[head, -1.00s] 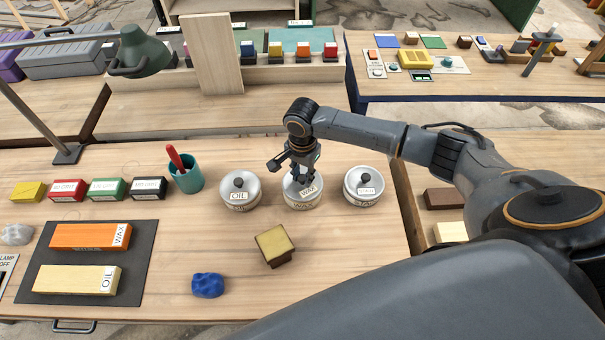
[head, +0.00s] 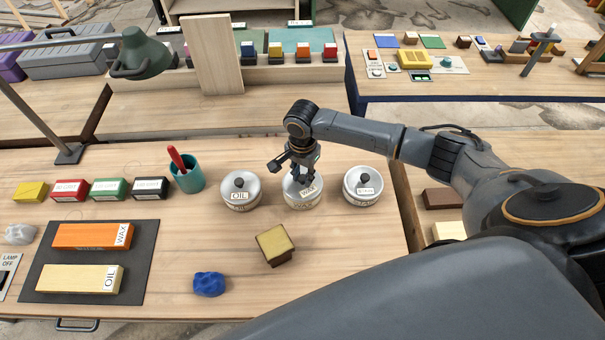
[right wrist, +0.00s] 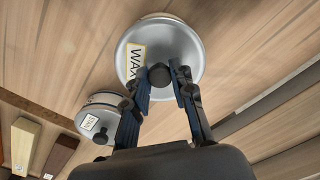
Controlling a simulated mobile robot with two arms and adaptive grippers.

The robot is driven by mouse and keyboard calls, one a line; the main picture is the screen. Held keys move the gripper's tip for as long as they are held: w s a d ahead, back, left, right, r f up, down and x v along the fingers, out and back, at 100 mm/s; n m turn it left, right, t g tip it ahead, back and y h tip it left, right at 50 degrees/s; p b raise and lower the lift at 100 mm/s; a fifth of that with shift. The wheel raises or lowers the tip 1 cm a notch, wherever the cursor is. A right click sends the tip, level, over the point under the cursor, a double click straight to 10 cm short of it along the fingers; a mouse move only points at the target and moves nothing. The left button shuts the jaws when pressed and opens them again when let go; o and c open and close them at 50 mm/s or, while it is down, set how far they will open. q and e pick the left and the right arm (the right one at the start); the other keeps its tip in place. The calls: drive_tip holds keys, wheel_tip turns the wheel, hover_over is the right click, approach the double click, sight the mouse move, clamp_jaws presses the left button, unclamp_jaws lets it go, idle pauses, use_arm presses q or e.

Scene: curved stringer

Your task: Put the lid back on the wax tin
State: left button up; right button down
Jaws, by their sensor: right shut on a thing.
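The wax tin (head: 302,203) is a round pale tin in the middle of a row of three on the near bench. Its grey lid (right wrist: 188,50) has a dark knob and a WAX label, and it sits on or very close over the tin's top; I cannot tell if there is a gap. My right gripper (head: 302,174) points down from above, its fingers shut on the lid's knob; it also shows in the right wrist view (right wrist: 163,84). The fingers hide part of the lid in the head view. My left gripper is not in view.
The oil tin (head: 240,191) stands close on the left and the stain tin (head: 363,187) close on the right, both lidded. A gold-topped block (head: 274,245) and a blue lump (head: 209,284) lie nearer. A teal cup (head: 187,176) stands further left.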

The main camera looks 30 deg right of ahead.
drive_tip(key=c, duration=0.6)
unclamp_jaws()
drive_tip(key=shift+r, duration=0.1)
wheel_tip(320, 180, up, 5)
drive_tip(key=p, duration=0.6)
drive_tip(key=shift+r+p, duration=0.55)
drive_tip(key=shift+r, duration=0.4)
clamp_jaws()
